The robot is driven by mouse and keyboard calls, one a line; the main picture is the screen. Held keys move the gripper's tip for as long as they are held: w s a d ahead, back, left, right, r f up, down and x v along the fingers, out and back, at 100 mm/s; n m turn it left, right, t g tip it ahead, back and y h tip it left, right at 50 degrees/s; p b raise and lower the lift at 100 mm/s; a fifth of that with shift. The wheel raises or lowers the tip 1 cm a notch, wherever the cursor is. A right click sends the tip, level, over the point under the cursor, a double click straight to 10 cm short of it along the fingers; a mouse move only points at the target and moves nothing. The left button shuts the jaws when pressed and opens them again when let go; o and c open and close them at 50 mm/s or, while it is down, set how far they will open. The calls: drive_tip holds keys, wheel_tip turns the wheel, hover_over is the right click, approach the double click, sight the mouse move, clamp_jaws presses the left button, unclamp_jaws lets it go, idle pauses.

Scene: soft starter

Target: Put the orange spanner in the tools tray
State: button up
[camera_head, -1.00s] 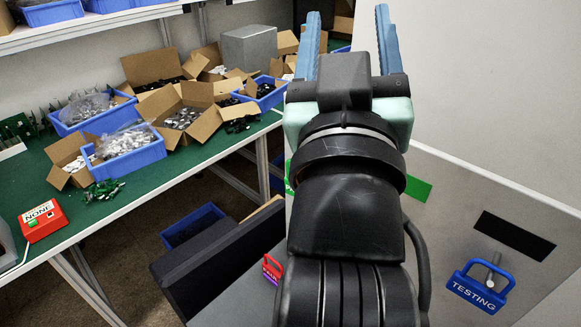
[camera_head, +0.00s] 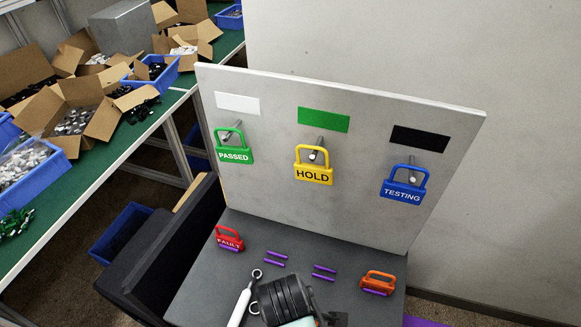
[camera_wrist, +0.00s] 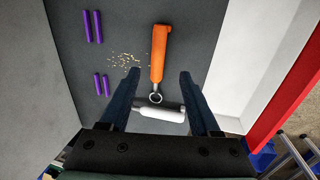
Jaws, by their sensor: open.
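In the wrist view an orange-handled tool (camera_wrist: 159,50), which I take to be the spanner, lies on the dark grey surface with a metal ring at its lower end. A white-handled tool (camera_wrist: 163,113) lies crosswise by that ring; it also shows in the head view (camera_head: 238,310). My gripper (camera_wrist: 160,72) is open, its blue fingers to either side of the orange tool's lower part. I cannot tell its height above the surface. In the head view my arm hides the orange tool. I cannot identify the tools tray in either view.
Purple rods (camera_head: 274,263), an orange tag (camera_head: 378,283) and a red FAULT tag (camera_head: 230,238) lie on the surface. An upright grey board (camera_head: 350,165) with hanging tags stands behind. In the wrist view a red edge (camera_wrist: 292,80) shows at right.

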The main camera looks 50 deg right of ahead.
drive_tip(key=shift+w+d+f+p, duration=0.15)
drive_tip(key=shift+d+f, duration=0.15)
drive_tip(key=shift+f, duration=1.05)
drive_tip(key=shift+w+d+f+p, duration=0.1)
drive_tip(key=shift+d+f+p, duration=0.15)
drive_tip(key=shift+f, duration=1.1)
drive_tip(key=shift+w+d+f+p, duration=0.1)
drive_tip(key=shift+d+f, duration=0.25)
drive_tip(key=shift+f, duration=1)
drive_tip(key=shift+c, duration=0.2)
clamp_jaws()
